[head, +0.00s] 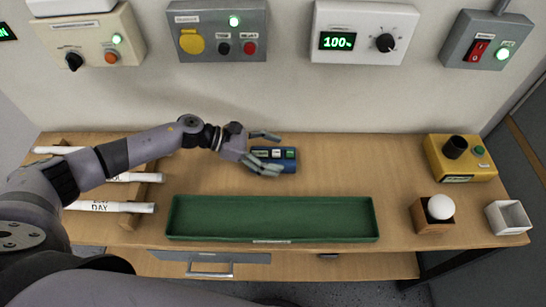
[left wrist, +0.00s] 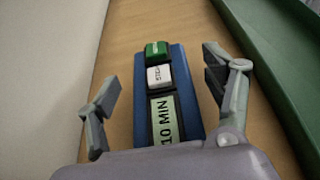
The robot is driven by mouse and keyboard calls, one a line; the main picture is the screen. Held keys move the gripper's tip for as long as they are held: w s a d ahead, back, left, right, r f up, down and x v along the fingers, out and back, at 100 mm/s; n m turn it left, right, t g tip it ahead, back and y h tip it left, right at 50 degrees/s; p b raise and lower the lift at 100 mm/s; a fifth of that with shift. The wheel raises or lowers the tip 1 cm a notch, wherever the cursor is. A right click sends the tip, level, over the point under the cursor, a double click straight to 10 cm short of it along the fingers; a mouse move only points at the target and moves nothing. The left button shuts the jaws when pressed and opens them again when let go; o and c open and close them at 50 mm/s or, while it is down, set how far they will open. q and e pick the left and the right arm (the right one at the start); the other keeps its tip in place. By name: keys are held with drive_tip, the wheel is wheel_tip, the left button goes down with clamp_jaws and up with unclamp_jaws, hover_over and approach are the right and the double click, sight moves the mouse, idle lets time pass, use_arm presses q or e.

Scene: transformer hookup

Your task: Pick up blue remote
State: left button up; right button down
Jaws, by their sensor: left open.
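The blue remote (head: 285,158) lies on the wooden table behind the green tray. In the left wrist view the remote (left wrist: 181,72) shows a green button, a white button and a display reading "10 MIN". My left gripper (head: 273,153) is open at the remote's left end. In the left wrist view its two fingers (left wrist: 165,85) stand apart on either side of the remote, with gaps between them and its sides. My right gripper is not in view.
The long green tray (head: 270,239) lies in front of the remote. White rolls (head: 110,207) rest on a wooden rack at left. A yellow box (head: 460,172), a wooden holder with a white ball (head: 440,207) and a small white box (head: 508,217) stand at right. Control boxes hang on the wall.

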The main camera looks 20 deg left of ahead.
use_arm(q)
drive_tip(key=c, duration=1.4)
